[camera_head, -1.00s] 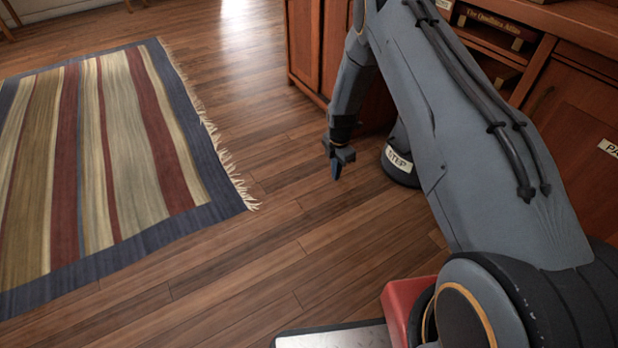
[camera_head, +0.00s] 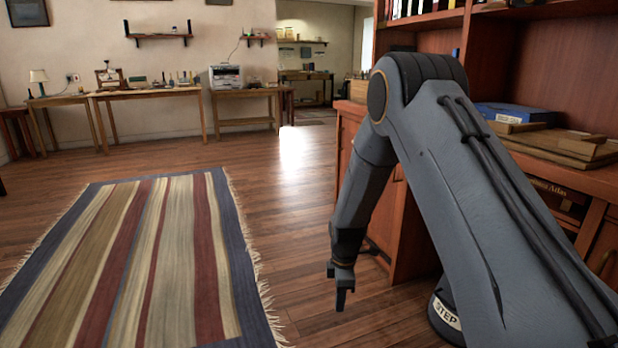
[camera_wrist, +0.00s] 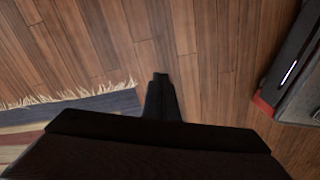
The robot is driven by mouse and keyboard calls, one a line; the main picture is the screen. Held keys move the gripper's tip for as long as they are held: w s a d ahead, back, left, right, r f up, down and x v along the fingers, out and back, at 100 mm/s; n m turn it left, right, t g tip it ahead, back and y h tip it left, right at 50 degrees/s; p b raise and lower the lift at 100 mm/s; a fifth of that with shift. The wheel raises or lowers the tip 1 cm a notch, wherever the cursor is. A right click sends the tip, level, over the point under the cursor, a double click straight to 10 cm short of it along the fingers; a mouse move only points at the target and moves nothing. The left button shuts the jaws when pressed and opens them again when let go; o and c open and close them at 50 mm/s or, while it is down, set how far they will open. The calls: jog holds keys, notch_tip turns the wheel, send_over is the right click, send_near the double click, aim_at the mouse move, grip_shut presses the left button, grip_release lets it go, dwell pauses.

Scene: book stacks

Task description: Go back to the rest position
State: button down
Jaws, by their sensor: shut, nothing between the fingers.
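My gripper (camera_head: 341,292) hangs pointing down at the end of my bent arm, above the wooden floor between the rug and the wooden cabinet. Its fingers are together and hold nothing. In the wrist view my gripper (camera_wrist: 161,80) shows as a dark narrow shape over bare floorboards.
A striped rug (camera_head: 150,262) lies on the left; its fringe also shows in the wrist view (camera_wrist: 75,97). A wooden cabinet (camera_head: 425,215) stands right, with a round step stool (camera_head: 443,312) labelled STEP by its foot. Tables (camera_head: 150,92) line the far wall. The middle floor is clear.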

jog(key=s+a+r+m, duration=0.3)
jog(key=s+a+r, duration=0.2)
jog(key=s+r, duration=0.35)
jog(key=s+a+r+m, duration=0.3)
jog(key=s+a+r, duration=0.3)
jog(key=s+r, duration=0.25)
jog(key=s+r+m+y, duration=0.1)
jog(key=s+r+m, duration=0.25)
jog(key=s, duration=0.65)
jog(key=s+r+m, duration=0.2)
jog(key=s+r, duration=0.3)
jog(key=s, duration=0.5)
jog(key=d+r+m+p, duration=0.3)
jog(key=d+r+p, duration=0.7)
jog(key=r+p, duration=0.3)
jog(key=d+r+m+h+p, duration=0.1)
jog(key=d+r+m+p, duration=0.2)
jog(key=d+r+p, duration=0.8)
notch_tip(320, 180, up, 2)
jog(key=p, duration=0.7)
jog(key=shift+s+r+m, duration=0.15)
jog(key=shift+m, duration=0.2)
